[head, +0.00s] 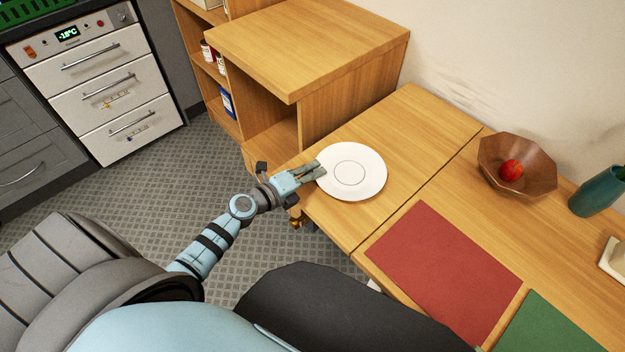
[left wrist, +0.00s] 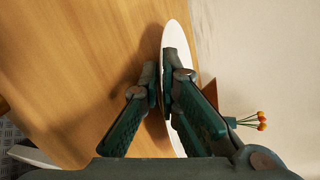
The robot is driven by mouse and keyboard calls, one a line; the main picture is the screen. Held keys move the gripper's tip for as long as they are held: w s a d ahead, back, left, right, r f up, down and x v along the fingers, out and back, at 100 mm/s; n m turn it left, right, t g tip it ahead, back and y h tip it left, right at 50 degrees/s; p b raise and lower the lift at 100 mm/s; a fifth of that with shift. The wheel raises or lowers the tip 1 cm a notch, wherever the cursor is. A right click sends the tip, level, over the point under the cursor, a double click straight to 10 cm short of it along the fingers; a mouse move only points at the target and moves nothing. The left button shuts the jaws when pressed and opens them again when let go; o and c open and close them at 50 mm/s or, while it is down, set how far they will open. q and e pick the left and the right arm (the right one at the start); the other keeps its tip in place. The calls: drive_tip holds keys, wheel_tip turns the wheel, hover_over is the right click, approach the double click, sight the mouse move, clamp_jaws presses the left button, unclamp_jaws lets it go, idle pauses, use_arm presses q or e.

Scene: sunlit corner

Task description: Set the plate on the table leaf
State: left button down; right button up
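I cannot tell for sure whether the plate touches the leaf. My right gripper is not in view.
A red mat (head: 447,272) and a green mat (head: 548,325) lie on the main table. A wooden bowl (head: 517,178) with a red fruit (head: 511,170) and a teal vase (head: 596,191) stand near the wall. A wooden shelf unit (head: 310,45) rises behind the leaf.

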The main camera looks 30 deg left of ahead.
use_arm(q)
drive_tip(key=shift+w+r, duration=0.1)
drive_tip(key=shift+f, duration=0.25)
drive_tip(key=c, duration=2.1)
unclamp_jaws()
drive_tip(key=shift+r, duration=0.15)
